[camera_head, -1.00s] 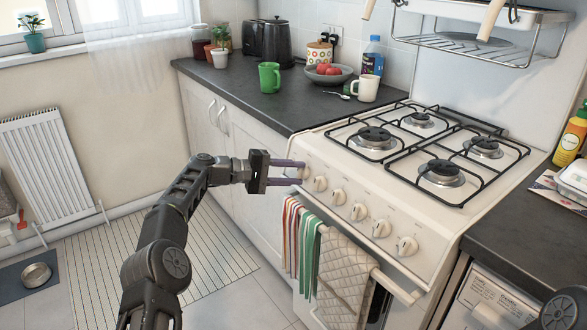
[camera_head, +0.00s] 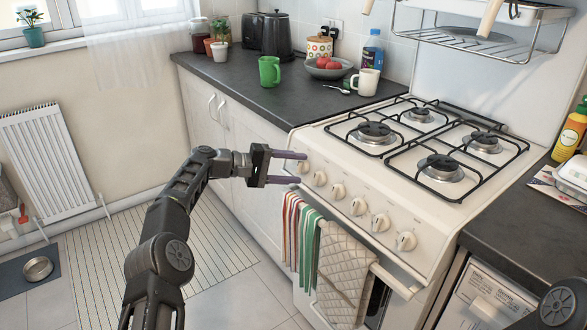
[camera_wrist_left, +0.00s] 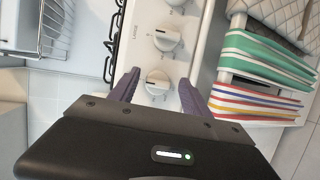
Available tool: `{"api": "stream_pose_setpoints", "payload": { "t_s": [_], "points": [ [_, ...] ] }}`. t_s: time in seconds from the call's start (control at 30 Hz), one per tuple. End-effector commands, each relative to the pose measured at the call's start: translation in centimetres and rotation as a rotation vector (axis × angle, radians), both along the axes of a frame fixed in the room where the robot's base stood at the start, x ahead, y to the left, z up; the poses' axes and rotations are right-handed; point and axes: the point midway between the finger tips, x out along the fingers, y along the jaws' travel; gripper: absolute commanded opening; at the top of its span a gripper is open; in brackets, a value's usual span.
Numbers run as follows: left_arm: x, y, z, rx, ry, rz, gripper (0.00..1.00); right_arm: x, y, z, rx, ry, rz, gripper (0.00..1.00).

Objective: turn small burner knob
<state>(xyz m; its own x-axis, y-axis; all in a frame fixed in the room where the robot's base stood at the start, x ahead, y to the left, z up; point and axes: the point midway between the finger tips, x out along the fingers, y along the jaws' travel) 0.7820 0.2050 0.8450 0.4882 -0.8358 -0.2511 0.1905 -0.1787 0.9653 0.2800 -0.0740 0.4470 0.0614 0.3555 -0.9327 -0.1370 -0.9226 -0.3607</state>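The cream stove (camera_head: 300,140) has a row of several knobs on its sloped front panel. The leftmost knob (camera_head: 303,167) shows just beyond my left gripper (camera_head: 300,168), which points at the panel from the left. The gripper's two purple fingers are apart, one above the other. In the left wrist view, that knob (camera_wrist_left: 157,83) appears between the spread left gripper fingers (camera_wrist_left: 158,76), with a gap on each side. The second knob (camera_wrist_left: 167,38) is beyond it. Whether the fingers reach around the knob or stop short is hard to tell. My right gripper is not shown.
Striped towels (camera_head: 300,235) and a quilted cloth (camera_head: 343,270) hang on the oven rail below the knobs. Black pan supports (camera_head: 480,180) cover the burners. A green mug (camera_head: 269,72) stands on the left counter.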

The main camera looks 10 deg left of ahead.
Motion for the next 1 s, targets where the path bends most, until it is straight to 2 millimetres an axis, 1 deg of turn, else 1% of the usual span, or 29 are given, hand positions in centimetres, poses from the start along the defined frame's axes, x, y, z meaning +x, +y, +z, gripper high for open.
{"api": "stream_pose_setpoints", "payload": {
  "t_s": [0.23,0.33,0.47,0.7,0.8,1.0],
  "points": [
    [0.0,0.1,0.1,-0.002,-0.001,0.001,0.57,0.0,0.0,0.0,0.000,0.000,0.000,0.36],
    [-0.2,0.5,0.3,-0.001,-0.002,0.003,0.57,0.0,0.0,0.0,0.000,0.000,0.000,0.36],
    [-0.9,1.7,0.6,-0.001,-0.002,0.004,0.57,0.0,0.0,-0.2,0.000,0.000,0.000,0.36],
    [-2.8,5.0,1.5,-0.001,0.000,0.003,0.57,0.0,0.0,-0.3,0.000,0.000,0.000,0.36],
    [-3.4,6.0,1.8,-0.001,0.000,0.003,0.57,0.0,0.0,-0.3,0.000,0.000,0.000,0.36],
    [-3.8,6.6,2.0,-0.001,-0.001,0.000,0.57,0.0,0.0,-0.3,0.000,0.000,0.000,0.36]
  ]
}}
